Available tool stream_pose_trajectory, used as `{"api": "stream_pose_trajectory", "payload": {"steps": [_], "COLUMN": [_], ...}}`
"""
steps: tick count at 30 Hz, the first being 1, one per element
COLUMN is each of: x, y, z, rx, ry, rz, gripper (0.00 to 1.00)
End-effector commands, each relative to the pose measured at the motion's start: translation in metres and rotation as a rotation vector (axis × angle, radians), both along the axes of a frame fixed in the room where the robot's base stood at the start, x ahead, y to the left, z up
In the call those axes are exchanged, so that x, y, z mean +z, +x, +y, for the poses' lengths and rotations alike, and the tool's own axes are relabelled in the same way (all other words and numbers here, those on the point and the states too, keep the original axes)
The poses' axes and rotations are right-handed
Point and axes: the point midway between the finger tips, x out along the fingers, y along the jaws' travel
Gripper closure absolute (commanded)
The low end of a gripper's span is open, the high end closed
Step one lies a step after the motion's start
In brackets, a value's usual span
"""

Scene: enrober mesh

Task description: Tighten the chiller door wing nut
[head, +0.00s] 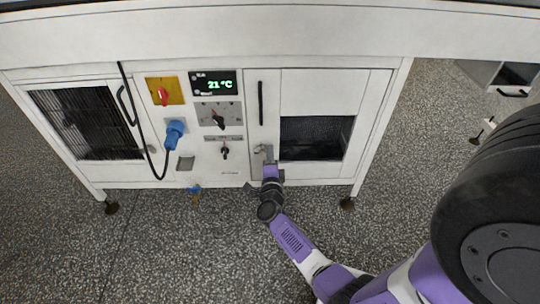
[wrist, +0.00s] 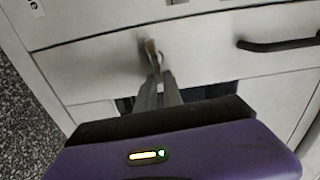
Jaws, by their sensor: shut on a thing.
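The chiller door (head: 290,86) is a white panel with a black vertical handle (head: 261,103) on the cabinet front. My gripper (head: 264,160) is at the lower left part of this door, below the handle. In the wrist view my gripper (wrist: 160,76) has its fingers close together, shut on the small brownish metal wing nut (wrist: 151,48) at the door face. The fingers hide part of the nut, and its exact angle is hard to tell. The door handle also shows in the wrist view (wrist: 275,45), to the right of the nut.
Left of the door are a display (head: 214,83) reading 21 °C, a red switch on yellow (head: 163,93), black knobs (head: 218,120) and a blue plug (head: 175,133) with a hanging black cable. A dark grille (head: 83,122) is farther left. The speckled floor (head: 150,250) in front is mostly clear.

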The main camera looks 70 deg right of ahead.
Motion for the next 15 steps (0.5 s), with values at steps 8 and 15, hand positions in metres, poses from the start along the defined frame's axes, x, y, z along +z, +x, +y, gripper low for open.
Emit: {"api": "stream_pose_trajectory", "payload": {"steps": [8, 15], "x": [-0.0041, -0.0041], "y": [-0.0007, -0.0008], "z": [0.0004, 0.0004], "rx": [0.000, 0.000], "ry": [0.028, 0.031], "rz": [-0.058, -0.064], "gripper": [1.00, 1.00]}}
